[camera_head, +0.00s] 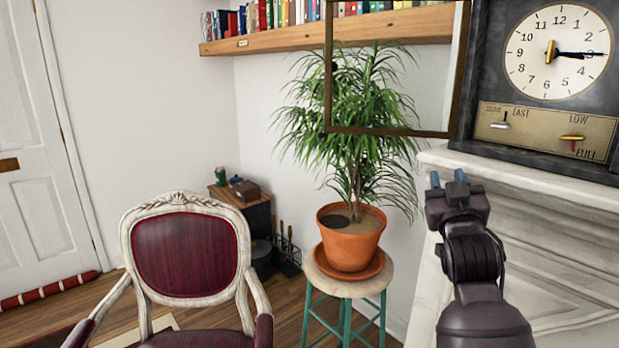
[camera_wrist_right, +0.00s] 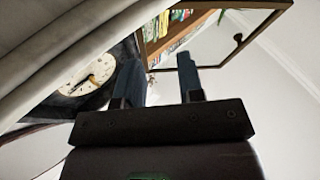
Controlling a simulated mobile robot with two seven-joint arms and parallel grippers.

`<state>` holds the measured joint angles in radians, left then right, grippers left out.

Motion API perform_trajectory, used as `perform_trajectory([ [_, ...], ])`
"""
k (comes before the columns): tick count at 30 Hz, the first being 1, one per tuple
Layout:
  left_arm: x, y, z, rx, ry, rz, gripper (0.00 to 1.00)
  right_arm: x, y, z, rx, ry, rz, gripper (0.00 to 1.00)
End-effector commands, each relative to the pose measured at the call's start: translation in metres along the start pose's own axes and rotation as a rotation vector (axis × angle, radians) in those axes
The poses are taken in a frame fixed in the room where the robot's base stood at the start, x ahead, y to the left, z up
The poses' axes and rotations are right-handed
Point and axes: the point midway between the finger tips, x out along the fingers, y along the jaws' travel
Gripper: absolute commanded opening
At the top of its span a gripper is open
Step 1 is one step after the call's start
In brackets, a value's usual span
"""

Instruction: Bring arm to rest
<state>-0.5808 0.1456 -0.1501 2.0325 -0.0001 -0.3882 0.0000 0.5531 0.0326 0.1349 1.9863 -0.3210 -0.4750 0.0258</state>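My right arm (camera_head: 480,290) comes up from the lower right in the head view. Its gripper (camera_head: 447,178) points up, in front of the marble fireplace's left edge and below the clock. In the right wrist view the two blue-grey fingers (camera_wrist_right: 160,78) stand apart with an empty gap between them, so the gripper is open and holds nothing. My left arm and left gripper are not in view.
The marble mantel (camera_head: 530,185) carries a dark clock (camera_head: 480,60) close to my right gripper. A potted plant (camera_head: 352,243) stands on a stool (camera_head: 345,286) to the left. A red-upholstered chair (camera_head: 186,250) is further left. A bookshelf (camera_head: 290,38) hangs behind.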

Motion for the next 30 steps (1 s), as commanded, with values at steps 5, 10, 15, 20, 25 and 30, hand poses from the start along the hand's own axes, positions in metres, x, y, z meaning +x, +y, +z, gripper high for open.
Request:
perform_trajectory([
  [5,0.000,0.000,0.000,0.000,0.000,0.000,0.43,-0.053,-0.017,0.074,0.020,-0.112,-0.095,0.35],
  [10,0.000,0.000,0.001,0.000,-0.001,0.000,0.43,-0.112,-0.027,0.137,0.048,-0.230,-0.167,0.35],
  [15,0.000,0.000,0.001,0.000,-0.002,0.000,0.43,-0.180,-0.033,0.192,0.078,-0.361,-0.223,0.35],
  [20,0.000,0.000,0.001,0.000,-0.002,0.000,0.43,-0.253,-0.034,0.237,0.101,-0.498,-0.259,0.35],
  [25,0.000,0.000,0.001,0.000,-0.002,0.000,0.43,-0.336,-0.029,0.275,0.109,-0.654,-0.284,0.35],
  [30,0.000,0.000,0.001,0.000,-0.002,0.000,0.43,-0.419,-0.018,0.301,0.095,-0.806,-0.294,0.35],
])
